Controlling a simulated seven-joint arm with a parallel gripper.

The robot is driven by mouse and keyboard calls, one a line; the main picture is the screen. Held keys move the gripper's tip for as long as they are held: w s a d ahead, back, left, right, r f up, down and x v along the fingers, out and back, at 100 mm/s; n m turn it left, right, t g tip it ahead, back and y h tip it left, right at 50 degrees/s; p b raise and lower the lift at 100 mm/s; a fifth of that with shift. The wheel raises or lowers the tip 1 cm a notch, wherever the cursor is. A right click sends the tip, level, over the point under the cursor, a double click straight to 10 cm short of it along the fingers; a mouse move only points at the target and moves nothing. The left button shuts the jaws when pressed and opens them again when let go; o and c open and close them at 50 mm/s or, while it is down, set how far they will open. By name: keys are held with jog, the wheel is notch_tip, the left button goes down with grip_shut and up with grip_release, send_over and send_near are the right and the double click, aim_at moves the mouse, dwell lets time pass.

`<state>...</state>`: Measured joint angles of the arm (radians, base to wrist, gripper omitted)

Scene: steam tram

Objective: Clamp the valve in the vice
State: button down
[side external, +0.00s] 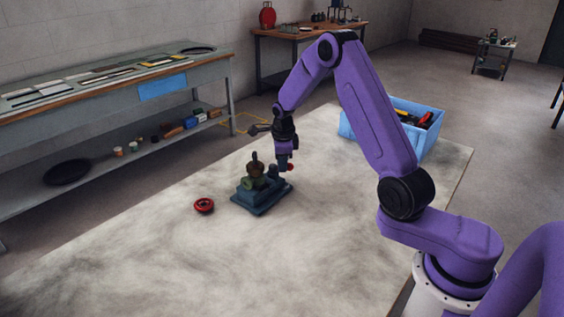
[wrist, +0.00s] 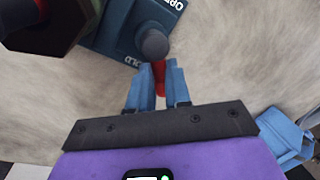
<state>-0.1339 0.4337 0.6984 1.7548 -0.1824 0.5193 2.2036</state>
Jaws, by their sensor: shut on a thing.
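The vice (side external: 262,198) is a dark blue block on the pale work surface. The valve (side external: 255,174), brown and green, stands upright at the vice's left part; I cannot tell whether it is gripped. My gripper (side external: 287,166) is low at the vice's right end, shut on a small red handle (side external: 291,167). In the wrist view my blue fingers (wrist: 158,76) pinch the red handle (wrist: 160,83), beside a round grey post (wrist: 153,43) on the vice (wrist: 112,38). Partly readable white lettering is on the vice. A large dark shape, probably the valve, fills the wrist view's upper left.
A red ring-shaped wheel (side external: 204,206) lies left of the vice. A blue crate (side external: 428,148) with tools stands at the back right. A long grey bench (side external: 105,75) stands behind on the left. The front of the work surface is clear.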

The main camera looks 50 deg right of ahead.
jog(key=shift+s+d+r, duration=0.1)
jog(key=shift+d, duration=0.2)
jog(key=c, duration=1.1)
grip_release()
jog(key=shift+a, duration=0.15)
jog(key=r, duration=0.5)
jog(key=s+a+r, duration=0.1)
jog(key=r, duration=0.5)
jog(key=s+a+r, duration=0.1)
jog(key=r, duration=0.5)
jog(key=shift+s+a, duration=0.2)
jog(key=shift+a, duration=0.05)
